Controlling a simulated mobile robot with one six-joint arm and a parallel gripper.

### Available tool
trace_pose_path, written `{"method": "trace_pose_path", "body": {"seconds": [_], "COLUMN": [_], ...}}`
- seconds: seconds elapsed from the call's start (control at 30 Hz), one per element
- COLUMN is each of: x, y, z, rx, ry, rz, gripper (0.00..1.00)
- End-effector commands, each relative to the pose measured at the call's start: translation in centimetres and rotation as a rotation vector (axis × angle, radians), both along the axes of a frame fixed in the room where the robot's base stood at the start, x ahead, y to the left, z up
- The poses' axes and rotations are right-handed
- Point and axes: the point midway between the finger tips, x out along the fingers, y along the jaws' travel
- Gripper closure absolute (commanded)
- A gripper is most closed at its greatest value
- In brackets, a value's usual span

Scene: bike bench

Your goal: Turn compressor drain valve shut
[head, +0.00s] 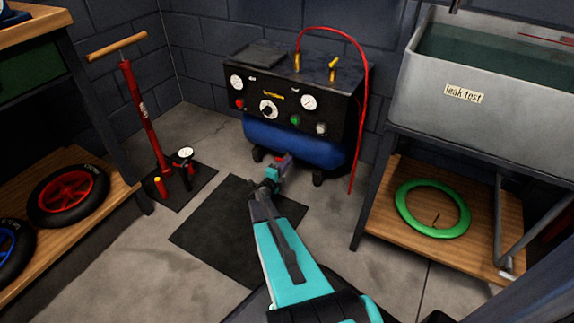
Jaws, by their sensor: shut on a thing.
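The compressor (290,115) stands against the back wall, with a black panel of gauges and knobs above a blue tank (290,146). My arm reaches forward from the bottom of the head view. My gripper (283,163) is at the low front of the tank, near its underside. The jaws are shut on a small part there, which appears to be the drain valve. The gripper hides most of the valve, so I cannot tell which way its handle is turned.
A red floor pump (146,120) stands on a mat at left, near a shelf with wheels (67,197). A grey leak test sink (480,85) is at right, above a shelf with a green ring (432,207). A red hose (363,115) hangs beside the compressor. A dark mat (215,228) lies on the floor.

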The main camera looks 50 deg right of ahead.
Motion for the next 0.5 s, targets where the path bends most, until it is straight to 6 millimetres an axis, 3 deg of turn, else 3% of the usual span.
{"method": "trace_pose_path", "body": {"seconds": [0.5], "x": [-0.16], "y": [0.07], "z": [-0.20], "rx": [0.011], "ry": [-0.035], "rz": [-0.003], "gripper": [1.00]}}
